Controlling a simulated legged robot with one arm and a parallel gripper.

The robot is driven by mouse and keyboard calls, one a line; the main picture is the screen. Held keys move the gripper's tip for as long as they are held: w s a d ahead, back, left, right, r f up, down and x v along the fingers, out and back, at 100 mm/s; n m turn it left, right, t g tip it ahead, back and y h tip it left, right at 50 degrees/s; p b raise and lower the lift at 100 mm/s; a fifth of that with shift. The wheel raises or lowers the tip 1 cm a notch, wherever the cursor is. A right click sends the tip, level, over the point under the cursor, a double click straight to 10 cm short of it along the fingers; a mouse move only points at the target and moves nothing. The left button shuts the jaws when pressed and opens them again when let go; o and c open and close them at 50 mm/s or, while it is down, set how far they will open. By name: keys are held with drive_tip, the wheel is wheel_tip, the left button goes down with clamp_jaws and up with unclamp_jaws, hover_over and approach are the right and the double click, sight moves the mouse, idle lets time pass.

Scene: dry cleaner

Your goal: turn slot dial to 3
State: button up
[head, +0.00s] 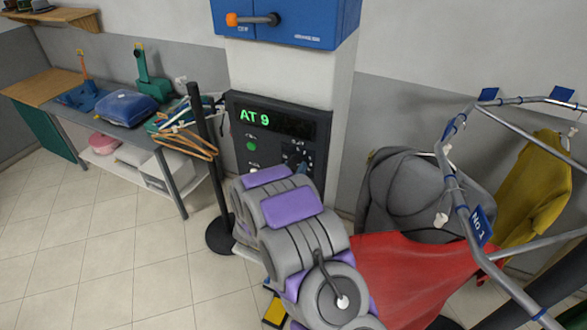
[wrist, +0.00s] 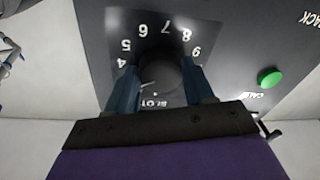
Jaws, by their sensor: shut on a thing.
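The slot dial (wrist: 163,72) is a dark round knob on a black control panel (head: 240,110). The wrist view shows it upside down, with white numbers 4 to 9 readable around it and a SLOT label below. My gripper (wrist: 161,84) has its two blue fingers on either side of the knob and is shut on it. A small pale mark shows at the knob's lower left; I cannot tell for certain which number the dial points to. Other numbers are hidden. In the head view my arm partly covers the dial. The panel's green display (head: 255,117) reads AT 9.
A green button (wrist: 269,77), labelled CALL, is beside the dial. A blue box (head: 290,22) with an orange-tipped lever is above. A black post (head: 205,150) stands left. A metal rail (head: 460,190) with a red cloth (head: 410,275) and other garments fills the right.

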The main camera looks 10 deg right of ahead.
drive_tip(key=shift+a, duration=0.1)
drive_tip(key=o, duration=1)
drive_tip(key=shift+w+a+f, duration=0.1)
drive_tip(key=shift+w, duration=0.05)
drive_tip(key=shift+o, duration=0.2)
drive_tip(key=b+v, duration=0.2)
drive_tip(key=v, duration=1.5)
drive_tip(key=shift+s+b, duration=0.25)
drive_tip(key=shift+b, duration=0.05)
drive_tip(key=shift+a, duration=0.1)
